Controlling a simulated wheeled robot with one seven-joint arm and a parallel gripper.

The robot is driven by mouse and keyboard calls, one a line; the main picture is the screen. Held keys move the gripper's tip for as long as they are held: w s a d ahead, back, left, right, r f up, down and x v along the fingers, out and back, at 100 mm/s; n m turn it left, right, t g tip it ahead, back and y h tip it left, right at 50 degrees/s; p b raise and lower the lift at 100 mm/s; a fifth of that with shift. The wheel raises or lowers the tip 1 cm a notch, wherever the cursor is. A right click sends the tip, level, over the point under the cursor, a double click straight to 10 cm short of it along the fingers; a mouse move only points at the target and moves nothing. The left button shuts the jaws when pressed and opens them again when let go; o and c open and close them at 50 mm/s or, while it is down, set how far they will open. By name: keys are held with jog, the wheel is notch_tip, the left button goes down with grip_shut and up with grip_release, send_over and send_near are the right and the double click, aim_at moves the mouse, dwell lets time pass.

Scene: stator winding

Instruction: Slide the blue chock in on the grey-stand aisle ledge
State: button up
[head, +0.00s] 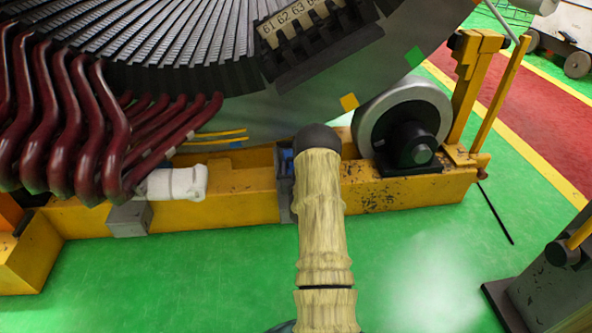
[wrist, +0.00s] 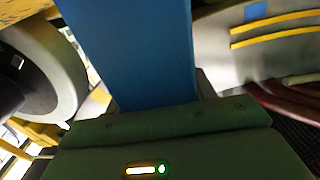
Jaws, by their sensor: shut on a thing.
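The blue chock (wrist: 130,50) fills the upper middle of the wrist view as a long flat blue face. My gripper (wrist: 160,112) is shut on it, its dark green body along the bottom of that view. The fingertips are hidden. In the head view my pale-sleeved arm reaches to the yellow base beam (head: 390,188) and covers my gripper. A small blue patch shows just left of the dark wrist; I cannot tell if it is the chock. A grey stand (head: 545,295) is at the lower right. I cannot make out which surface is the ledge, or any contact with the chock.
A grey roller (head: 405,120) sits on the beam right of my arm; it also shows in the wrist view (wrist: 50,75). Dark red coil ends (head: 85,120) hang at left, beside a white wrapped piece (head: 172,183). The large stator is above. Green floor in front is clear.

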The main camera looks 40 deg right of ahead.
jog(key=shift+w, duration=0.3)
jog(key=shift+w+d, duration=0.1)
jog(key=shift+w+d, duration=0.1)
jog(key=shift+w+d+r, duration=0.1)
jog(key=shift+w+d, duration=0.1)
jog(key=o, duration=1.3)
jog(key=shift+c, duration=0.2)
jog(key=p+v, duration=0.8)
jog(key=v, duration=0.9)
